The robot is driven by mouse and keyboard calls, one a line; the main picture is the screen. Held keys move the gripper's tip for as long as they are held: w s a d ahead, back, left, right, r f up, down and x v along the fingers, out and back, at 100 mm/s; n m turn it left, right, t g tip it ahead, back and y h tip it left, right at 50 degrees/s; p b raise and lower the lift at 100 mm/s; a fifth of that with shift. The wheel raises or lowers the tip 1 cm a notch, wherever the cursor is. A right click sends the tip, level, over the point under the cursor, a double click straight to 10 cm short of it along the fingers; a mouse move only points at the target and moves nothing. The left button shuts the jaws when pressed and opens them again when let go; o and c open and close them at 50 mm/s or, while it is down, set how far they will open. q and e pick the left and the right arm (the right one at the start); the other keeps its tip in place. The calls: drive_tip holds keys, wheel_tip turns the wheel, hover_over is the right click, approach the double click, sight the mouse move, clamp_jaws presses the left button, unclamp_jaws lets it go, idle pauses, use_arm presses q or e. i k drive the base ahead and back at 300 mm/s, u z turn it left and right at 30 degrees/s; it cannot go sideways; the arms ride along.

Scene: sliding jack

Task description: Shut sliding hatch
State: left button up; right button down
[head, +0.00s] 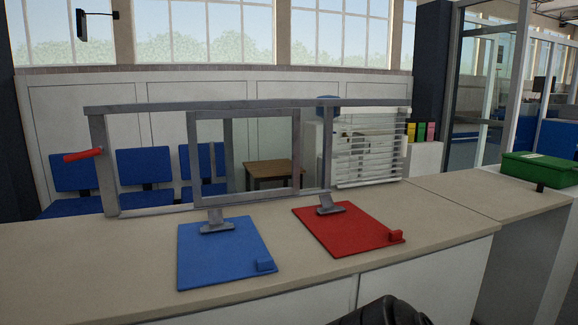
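The sliding hatch is a grey metal frame (160,108) standing upright on the counter (130,240). A framed sliding pane (193,160) sits near the middle of it. A wide gap lies between this pane and the left post (98,165), with blue chairs showing through. A red handle (83,155) sticks out leftward at the left post; what it is fixed to is unclear. Neither gripper shows. A dark rounded part of mine is at the bottom edge, right of centre.
A blue board (215,262) and a red board (335,232) lie on the counter before the hatch, each with a grey stand at its back edge. A green box (540,168) is at the far right. The counter's left front is clear.

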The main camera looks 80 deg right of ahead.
sight(199, 201)
drive_tip(key=k, duration=0.55)
drive_tip(key=z, duration=0.9)
